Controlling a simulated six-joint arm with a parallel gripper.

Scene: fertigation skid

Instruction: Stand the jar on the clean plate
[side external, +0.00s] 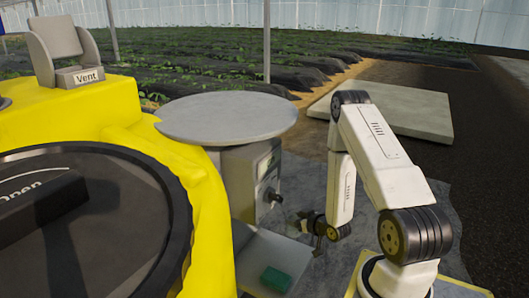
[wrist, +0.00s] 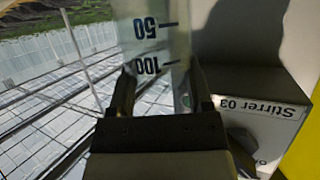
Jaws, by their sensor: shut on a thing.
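My gripper (wrist: 161,70) is shut on a clear jar (wrist: 150,42) with black "50" and "100" marks; its fingers press on both sides of it. The jar's far end runs out of the wrist view. In the side view my gripper (side external: 312,228) is low, beside a grey box (side external: 250,180) with a black knob. The jar is too small there to make out its tilt. A round grey plate (side external: 228,115) lies above the box, higher than my gripper. I cannot tell whether it is the clean plate. A box labelled Stirrer 03 (wrist: 262,105) is right of the jar in the wrist view.
A yellow housing (side external: 70,120) with a large dark round lid (side external: 90,215) and a grey piece marked Vent (side external: 85,77) fills the left. A pale tray (side external: 305,255) with a green block (side external: 275,279) lies below the box. A concrete slab (side external: 415,118) lies behind my arm.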

